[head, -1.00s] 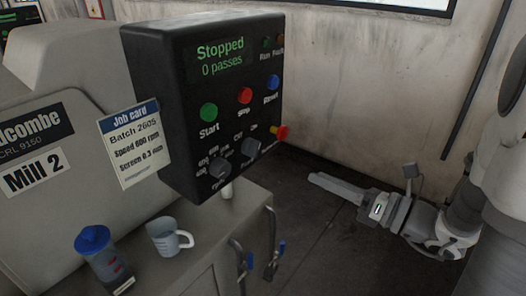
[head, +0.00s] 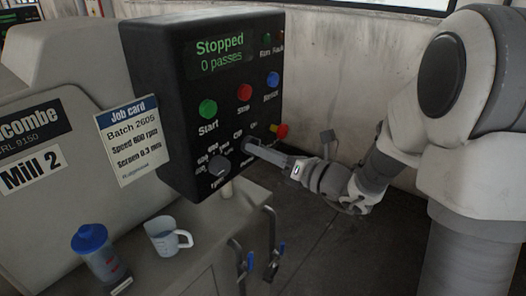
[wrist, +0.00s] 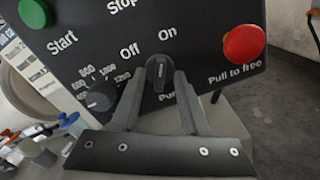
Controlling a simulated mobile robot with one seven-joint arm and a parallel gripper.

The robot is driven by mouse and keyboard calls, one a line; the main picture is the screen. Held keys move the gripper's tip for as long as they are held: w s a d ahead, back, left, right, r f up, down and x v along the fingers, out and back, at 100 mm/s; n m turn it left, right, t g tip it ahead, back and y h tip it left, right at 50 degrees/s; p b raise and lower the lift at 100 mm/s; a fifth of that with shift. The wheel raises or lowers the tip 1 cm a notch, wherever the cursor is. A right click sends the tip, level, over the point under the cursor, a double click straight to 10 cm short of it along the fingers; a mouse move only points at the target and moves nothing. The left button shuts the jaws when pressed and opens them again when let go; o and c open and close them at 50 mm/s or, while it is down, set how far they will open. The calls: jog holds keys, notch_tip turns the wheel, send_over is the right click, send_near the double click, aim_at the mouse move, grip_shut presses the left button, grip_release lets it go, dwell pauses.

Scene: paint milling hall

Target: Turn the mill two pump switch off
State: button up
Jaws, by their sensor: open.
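The pump switch, a dark rotary knob (wrist: 159,72), sits on the lower right of the black mill two control panel (head: 160,70). In the wrist view, "Off" is printed to its upper left and "On" to its upper right; its pointer direction is hard to make out. My gripper (wrist: 158,82) is open, with one finger on each side of the knob. Whether the fingers touch it cannot be told. In the head view my gripper (head: 262,150) reaches the panel from the right and partly hides the knob.
The speed knob (wrist: 101,95) is left of the pump switch, and the red emergency stop (wrist: 244,43) is right of it. Green start (head: 208,109), red stop (head: 244,92) and blue reset (head: 272,79) buttons are above. A jug (head: 165,236) and blue-lidded container (head: 97,252) stand below.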

grip_shut()
jog(key=shift+f+n+b, duration=0.1)
jog(key=shift+n+b, duration=0.2)
jog(key=shift+b, duration=0.05)
jog(key=shift+n+b, duration=5.7)
jog(key=shift+b, duration=0.6)
